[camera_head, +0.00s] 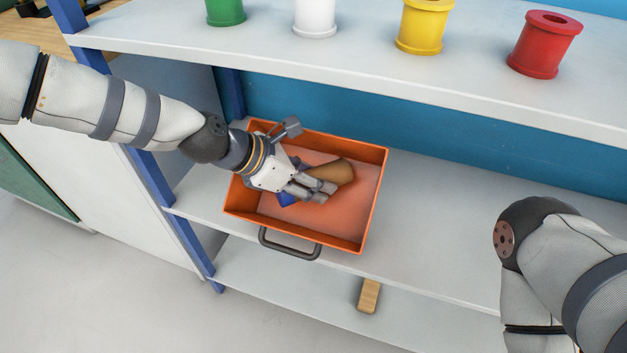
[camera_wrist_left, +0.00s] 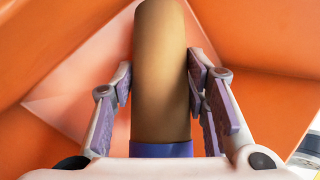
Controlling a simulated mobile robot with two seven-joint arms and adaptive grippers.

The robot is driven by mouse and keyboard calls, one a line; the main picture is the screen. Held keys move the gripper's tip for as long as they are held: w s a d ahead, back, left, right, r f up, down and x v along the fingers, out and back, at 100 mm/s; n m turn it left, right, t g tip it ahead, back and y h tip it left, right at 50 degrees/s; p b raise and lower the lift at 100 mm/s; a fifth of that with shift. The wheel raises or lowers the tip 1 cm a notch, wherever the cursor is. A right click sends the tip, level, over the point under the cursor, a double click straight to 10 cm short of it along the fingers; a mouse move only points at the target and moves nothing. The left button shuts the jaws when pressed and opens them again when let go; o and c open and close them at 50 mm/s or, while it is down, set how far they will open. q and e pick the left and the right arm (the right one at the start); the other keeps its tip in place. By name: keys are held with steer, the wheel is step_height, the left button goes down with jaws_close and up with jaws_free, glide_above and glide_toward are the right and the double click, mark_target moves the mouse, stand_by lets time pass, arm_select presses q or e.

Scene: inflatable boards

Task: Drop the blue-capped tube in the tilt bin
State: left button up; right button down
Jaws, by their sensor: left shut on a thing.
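The blue-capped tube (camera_head: 332,173) is a brown cylinder with a blue cap, held inside the orange tilt bin (camera_head: 371,200). My left gripper (camera_head: 315,187) is shut on the tube, with its fingers down within the bin's walls. In the left wrist view the tube (camera_wrist_left: 162,70) runs between the two finger pads, and its blue cap (camera_wrist_left: 162,150) is near the palm. The bin's orange walls surround it there. I cannot tell if the tube touches the bin floor. My right arm is at the lower right, but its gripper is out of view.
The bin has a dark handle (camera_head: 290,246) at its front and sits on a middle shelf (camera_head: 420,262). Green, white, yellow and red spools stand on the shelf above (camera_head: 470,72). A wooden block (camera_head: 369,296) lies on the lower shelf. The middle shelf right of the bin is clear.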

arm_select(q)
steer(key=shift+w+d+f, duration=0.15)
steer(key=shift+w+f, duration=0.2)
steer(key=shift+f, duration=0.15)
steer(key=shift+r, duration=0.15)
